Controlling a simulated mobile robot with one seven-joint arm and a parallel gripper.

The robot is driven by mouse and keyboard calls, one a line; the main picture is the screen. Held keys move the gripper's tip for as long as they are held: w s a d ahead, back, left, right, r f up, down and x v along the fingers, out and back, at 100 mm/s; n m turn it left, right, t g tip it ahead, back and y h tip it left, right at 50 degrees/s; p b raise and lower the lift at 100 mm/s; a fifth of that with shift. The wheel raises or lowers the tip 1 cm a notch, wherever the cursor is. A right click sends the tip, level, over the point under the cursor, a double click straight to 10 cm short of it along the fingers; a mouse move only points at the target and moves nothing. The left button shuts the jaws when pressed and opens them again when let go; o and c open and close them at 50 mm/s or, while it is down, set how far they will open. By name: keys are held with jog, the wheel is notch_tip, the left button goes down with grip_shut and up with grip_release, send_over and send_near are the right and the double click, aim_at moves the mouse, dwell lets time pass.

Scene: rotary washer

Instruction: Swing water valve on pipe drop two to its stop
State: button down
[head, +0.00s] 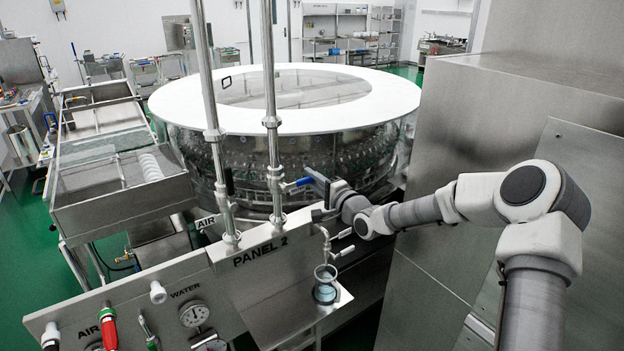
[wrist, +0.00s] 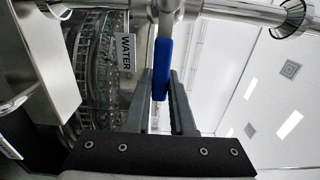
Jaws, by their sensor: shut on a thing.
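The water valve on the right-hand pipe drop (head: 271,130) has a blue lever handle (head: 297,184), which points to the right from the pipe towards my gripper (head: 311,180). In the wrist view the blue handle (wrist: 162,68) lies between the two dark fingers of my gripper (wrist: 164,88), which are shut on it. A tag reading WATER (wrist: 126,52) hangs beside the handle in that view. The valve body is small and partly hidden in the head view.
The PANEL 2 box (head: 262,254) stands below the pipes, with a second pipe (head: 205,90) to the left. The round washer (head: 285,150) is behind. A glass beaker (head: 326,285) sits below my gripper. A steel cabinet (head: 480,130) stands close on the right.

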jog(key=c, duration=0.8)
grip_release()
jog(key=shift+f, duration=0.1)
jog(key=shift+o, duration=0.2)
jog(key=b+v, duration=0.1)
jog(key=v, duration=1.6)
jog(key=shift+s+b, duration=0.2)
jog(key=shift+b, duration=0.1)
jog(key=shift+d, duration=0.15)
